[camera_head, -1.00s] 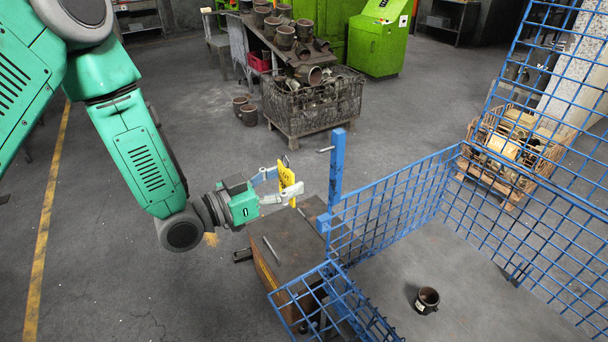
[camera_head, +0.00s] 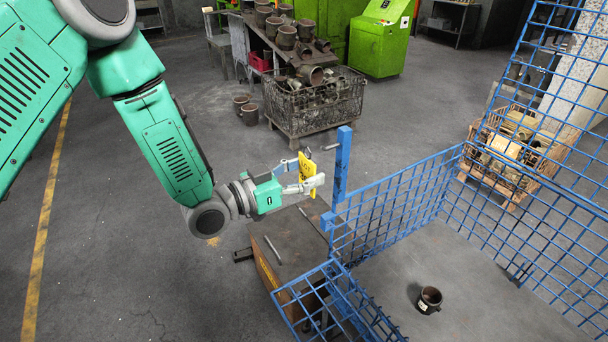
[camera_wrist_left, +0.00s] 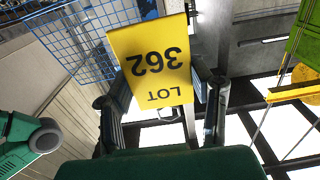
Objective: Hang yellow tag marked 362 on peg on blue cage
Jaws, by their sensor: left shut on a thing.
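The yellow tag (camera_head: 306,174) is held upright between the fingers of my left gripper (camera_head: 307,179). In the left wrist view the tag (camera_wrist_left: 154,62) reads "LOT 362" upside down, with the gripper fingers on either side of it. The blue cage (camera_head: 395,205) has a tall blue post (camera_head: 342,165) at its near left corner. A short grey peg (camera_head: 331,147) juts to the left from near the top of the post. The tag is left of the post and slightly below the peg, apart from both. My right gripper does not show.
A dark bench (camera_head: 285,240) with a thin metal rod (camera_head: 272,249) stands below the gripper. A dark cup (camera_head: 429,300) is on the cage floor. A wire basket of metal parts (camera_head: 314,108) stands behind. A lower blue mesh panel (camera_head: 310,287) is at the front.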

